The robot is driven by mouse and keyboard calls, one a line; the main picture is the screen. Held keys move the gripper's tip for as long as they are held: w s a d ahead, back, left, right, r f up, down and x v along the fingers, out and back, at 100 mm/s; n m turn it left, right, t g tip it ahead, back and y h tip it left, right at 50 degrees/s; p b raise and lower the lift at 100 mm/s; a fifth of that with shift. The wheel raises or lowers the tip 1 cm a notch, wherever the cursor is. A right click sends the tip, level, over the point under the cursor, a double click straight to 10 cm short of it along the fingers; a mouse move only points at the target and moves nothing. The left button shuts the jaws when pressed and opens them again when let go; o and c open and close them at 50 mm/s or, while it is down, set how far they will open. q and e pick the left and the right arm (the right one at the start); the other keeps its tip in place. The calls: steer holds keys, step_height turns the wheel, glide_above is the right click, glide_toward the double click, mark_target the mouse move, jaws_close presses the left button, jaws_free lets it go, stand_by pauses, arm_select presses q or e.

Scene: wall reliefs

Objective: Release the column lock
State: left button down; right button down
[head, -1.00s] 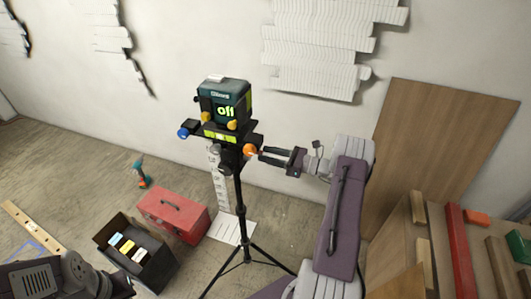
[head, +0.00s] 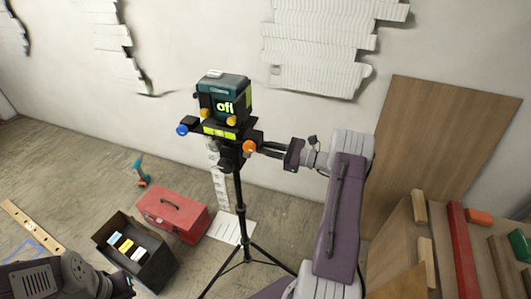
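A dark green instrument (head: 224,98) with a lit "off" display sits on top of a black tripod (head: 238,205). An orange knob (head: 249,147) sticks out on the right of its mount and a blue knob (head: 182,130) on the left. Which part is the column lock is not marked. My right gripper (head: 263,149) reaches in from the right, with its fingertips at the orange knob. I cannot tell whether they grip it. My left gripper (head: 122,285) is low at the left, mostly hidden behind its arm.
A red toolbox (head: 173,215) and an open black box (head: 153,269) stand on the floor left of the tripod. A teal drill (head: 140,172) stands near the wall. Wooden pieces and a leaning board (head: 435,150) are on the right.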

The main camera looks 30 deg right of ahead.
steer(key=c, duration=1.3)
jaws_free()
steer(key=v, duration=0.9)
steer(key=shift+b, duration=0.4)
